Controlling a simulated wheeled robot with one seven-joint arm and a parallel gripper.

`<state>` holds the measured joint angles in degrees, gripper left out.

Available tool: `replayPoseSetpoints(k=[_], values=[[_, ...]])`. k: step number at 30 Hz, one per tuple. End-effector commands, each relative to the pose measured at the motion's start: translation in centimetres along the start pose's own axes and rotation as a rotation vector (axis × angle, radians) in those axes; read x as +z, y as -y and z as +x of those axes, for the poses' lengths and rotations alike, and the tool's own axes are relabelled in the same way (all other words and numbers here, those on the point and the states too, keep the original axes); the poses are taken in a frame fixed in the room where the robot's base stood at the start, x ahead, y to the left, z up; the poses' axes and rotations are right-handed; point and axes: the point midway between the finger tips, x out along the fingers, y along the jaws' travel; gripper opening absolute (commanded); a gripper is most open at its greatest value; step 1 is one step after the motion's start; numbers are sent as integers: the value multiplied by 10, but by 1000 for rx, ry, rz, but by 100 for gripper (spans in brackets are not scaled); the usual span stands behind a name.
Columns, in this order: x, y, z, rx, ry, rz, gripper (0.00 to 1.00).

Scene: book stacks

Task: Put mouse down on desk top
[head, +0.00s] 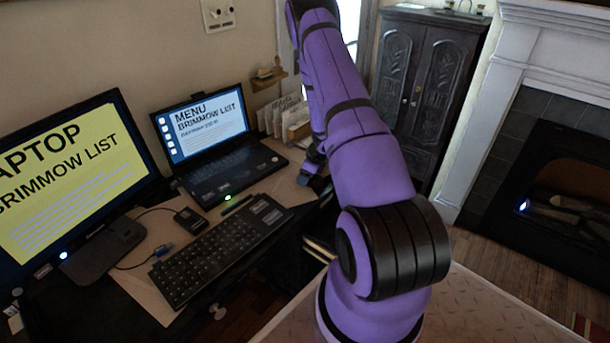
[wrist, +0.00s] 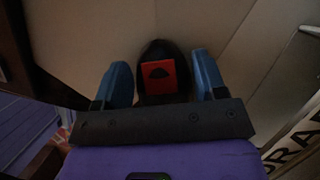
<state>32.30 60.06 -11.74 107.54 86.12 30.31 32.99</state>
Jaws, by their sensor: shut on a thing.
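The mouse (wrist: 160,68) is dark and rounded with a red patch, seen in the wrist view between the two blue fingers. My gripper (wrist: 165,85) is shut on it. In the head view my gripper (head: 315,178) is over the right end of the desk, partly hidden by my arm, and I cannot make out the mouse there. The desk top (head: 287,186) is light tan, and in the wrist view it (wrist: 90,35) fills the background behind the mouse. I cannot tell whether the mouse touches it.
A laptop (head: 215,150), keyboard (head: 215,250), monitor (head: 70,180) and small black device (head: 190,220) with a cable occupy the desk to the left. Upright papers (head: 285,118) stand at the back near my gripper. A dark cabinet (head: 425,85) stands beyond.

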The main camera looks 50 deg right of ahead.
Motion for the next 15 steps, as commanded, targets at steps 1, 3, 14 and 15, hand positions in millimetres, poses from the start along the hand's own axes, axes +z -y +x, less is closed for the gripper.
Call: replayPoseSetpoints(k=[1,3,14,15], values=[[0,0,0,-1,1,0,40],[0,1,0,-2,1,-1,40],[-1,0,2,-1,1,-1,90],[-1,0,2,-1,1,-1,90]])
